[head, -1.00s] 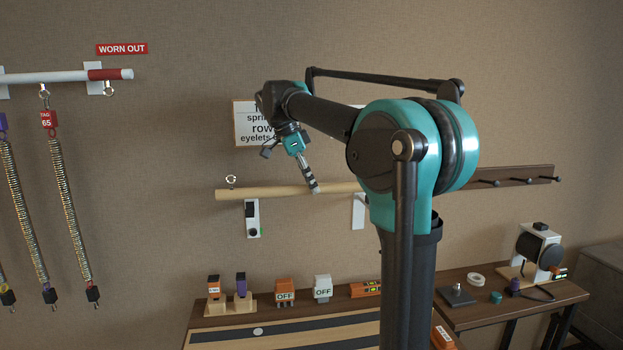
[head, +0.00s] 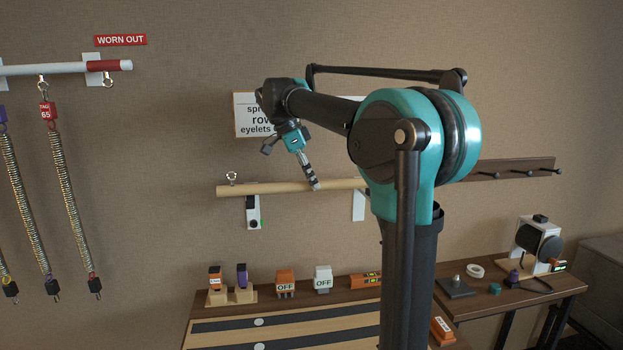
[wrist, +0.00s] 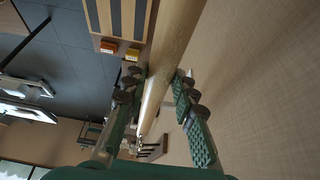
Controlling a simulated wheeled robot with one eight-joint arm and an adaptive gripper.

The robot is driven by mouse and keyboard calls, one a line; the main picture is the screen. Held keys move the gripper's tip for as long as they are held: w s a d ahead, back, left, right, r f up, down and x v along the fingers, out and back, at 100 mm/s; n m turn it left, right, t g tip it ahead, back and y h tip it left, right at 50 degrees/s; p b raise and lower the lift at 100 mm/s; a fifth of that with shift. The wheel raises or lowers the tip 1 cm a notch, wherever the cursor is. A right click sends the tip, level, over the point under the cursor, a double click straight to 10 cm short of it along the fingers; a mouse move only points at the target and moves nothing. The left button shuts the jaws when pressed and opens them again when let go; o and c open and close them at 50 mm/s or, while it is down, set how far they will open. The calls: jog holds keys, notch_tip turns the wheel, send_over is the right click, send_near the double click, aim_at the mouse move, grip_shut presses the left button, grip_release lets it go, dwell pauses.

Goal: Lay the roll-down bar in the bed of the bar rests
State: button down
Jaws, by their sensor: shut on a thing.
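The roll-down bar (head: 275,188) is a pale wooden rod, roughly level in front of the wall, with a metal eyelet near its left end. My gripper (head: 313,183) is shut on it from above, right of the left bar rest. In the wrist view the bar (wrist: 172,55) runs between the two fingers of my gripper (wrist: 165,105). Two white bar rests show on the wall, the left one (head: 253,211) with a black part and the right one (head: 358,205), both just below the bar. I cannot tell whether the bar touches their beds. My arm hides the bar's right end.
A workbench (head: 200,316) below holds several small blocks, including two marked OFF. A peg rail (head: 515,168) is on the wall at right. A side table (head: 490,300) carries a white-and-black device (head: 537,243). Springs hang from a white bar (head: 60,69) at left.

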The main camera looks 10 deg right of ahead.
jog(key=shift+f, duration=1.3)
jog(key=c, duration=1.1)
grip_release()
jog(key=shift+c, duration=0.2)
